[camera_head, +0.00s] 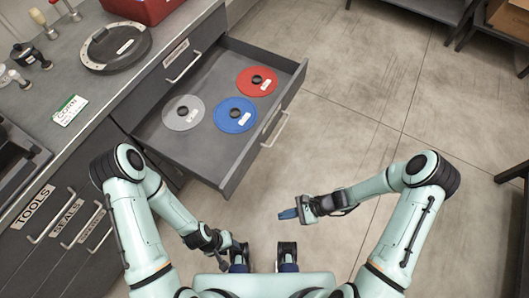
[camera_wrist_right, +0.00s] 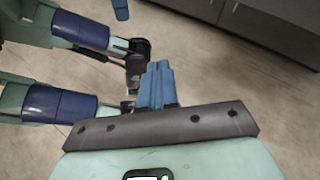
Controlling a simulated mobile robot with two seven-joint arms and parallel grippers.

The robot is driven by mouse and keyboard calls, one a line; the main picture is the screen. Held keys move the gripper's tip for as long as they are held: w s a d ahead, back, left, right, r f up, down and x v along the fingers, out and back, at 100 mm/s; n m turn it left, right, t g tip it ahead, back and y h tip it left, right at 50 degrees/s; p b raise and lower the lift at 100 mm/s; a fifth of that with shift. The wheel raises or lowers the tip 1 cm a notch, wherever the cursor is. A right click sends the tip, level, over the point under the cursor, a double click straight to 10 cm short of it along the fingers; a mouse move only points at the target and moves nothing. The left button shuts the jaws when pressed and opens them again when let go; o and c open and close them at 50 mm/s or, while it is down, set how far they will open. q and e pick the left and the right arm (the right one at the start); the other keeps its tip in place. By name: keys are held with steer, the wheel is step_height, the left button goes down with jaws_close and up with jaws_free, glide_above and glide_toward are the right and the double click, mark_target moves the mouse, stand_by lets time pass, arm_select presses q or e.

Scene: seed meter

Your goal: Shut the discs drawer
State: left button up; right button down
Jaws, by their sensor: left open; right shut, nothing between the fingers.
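The open drawer (camera_head: 192,153) juts out from the grey cabinet in the head view. In it lie a grey disc (camera_head: 183,113), a blue disc (camera_head: 235,115) and a red disc (camera_head: 257,82), each with a dark hub. Its handle (camera_head: 275,128) is on the front panel, facing right. My right gripper (camera_head: 288,213) is shut and empty over the floor, below and to the right of the drawer front, apart from it. Its blue fingers also show together in the right wrist view (camera_wrist_right: 158,84). My left gripper (camera_head: 234,244) is open, low near my body, below the drawer; its fingers are partly hidden.
The counter holds a dark round lid (camera_head: 115,47), a seed packet (camera_head: 70,110) and a red bin (camera_head: 140,8). Closed drawers labelled tools and seals (camera_head: 68,215) are at lower left. The floor (camera_head: 345,130) right of the drawer is clear; shelving (camera_head: 430,8) stands at upper right.

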steer(key=w+d+r+m+t+y+b, duration=0.25)
steer(key=w+m+t, duration=0.25)
steer(key=w, duration=0.6)
steer(key=m+t+y+b, duration=0.2)
steer(key=m+t, duration=0.1)
steer(key=t, duration=0.2)
glide_toward(257, 140)
arm_select(q)
step_height(257, 140, down, 6)
arm_select(e)
steer(key=x, duration=0.7)
arm_select(q)
steer(key=shift+f, duration=0.1)
